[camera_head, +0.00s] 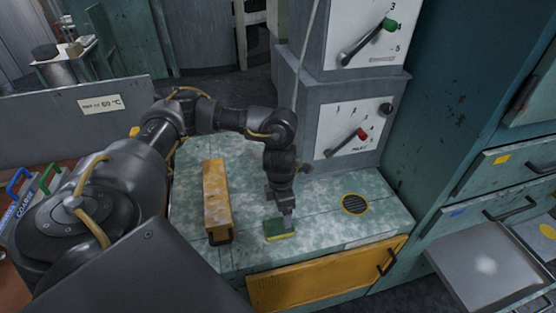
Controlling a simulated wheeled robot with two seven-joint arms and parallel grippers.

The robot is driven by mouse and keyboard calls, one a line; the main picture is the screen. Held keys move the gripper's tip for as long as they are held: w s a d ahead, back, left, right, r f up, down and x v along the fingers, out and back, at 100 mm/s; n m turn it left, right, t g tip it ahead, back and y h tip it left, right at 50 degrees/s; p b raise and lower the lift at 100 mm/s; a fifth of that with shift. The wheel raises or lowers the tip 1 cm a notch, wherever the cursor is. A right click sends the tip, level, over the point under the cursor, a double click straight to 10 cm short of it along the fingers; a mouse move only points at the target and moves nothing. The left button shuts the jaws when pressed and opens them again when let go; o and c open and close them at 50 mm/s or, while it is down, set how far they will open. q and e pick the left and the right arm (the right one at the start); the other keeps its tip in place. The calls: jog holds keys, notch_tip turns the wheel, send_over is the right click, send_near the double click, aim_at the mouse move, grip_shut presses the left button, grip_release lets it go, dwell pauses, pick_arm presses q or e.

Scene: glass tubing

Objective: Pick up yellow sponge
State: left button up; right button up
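A small sponge (279,229) with a green top and a yellow side edge lies flat on the worn teal-and-white countertop (345,228), close to its front edge. My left gripper (286,212) points down just above the sponge's back right part. Its fingers look narrow and close together, but they are too small and dark to show whether there is a gap. I cannot tell whether they touch the sponge. My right gripper is not in view.
A long orange-yellow box (216,197) lies left of the sponge. A round black-and-yellow grate (354,204) is to the right. A grey control cabinet (351,127) with levers stands behind. A yellow drawer front (325,276) is below. An open metal drawer (485,270) juts out at right.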

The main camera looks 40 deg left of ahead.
pick_arm(q)
jog(key=a, duration=0.2)
send_over(279, 225)
jog(key=shift+y, duration=0.3)
jog(key=f, duration=0.4)
jog(key=shift+s+a+f, duration=0.15)
jog(key=shift+a+f, duration=0.1)
jog(key=shift+f, duration=0.3)
notch_tip(279, 225, down, 4)
jog(key=shift+d+f+p, duration=0.15)
jog(key=shift+f+p, duration=0.1)
jog(key=shift+p, duration=1)
jog(key=shift+f, duration=0.2)
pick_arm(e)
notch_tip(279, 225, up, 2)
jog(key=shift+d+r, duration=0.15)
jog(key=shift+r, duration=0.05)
pick_arm(q)
jog(key=c, duration=0.8)
jog(key=shift+c, duration=1.3)
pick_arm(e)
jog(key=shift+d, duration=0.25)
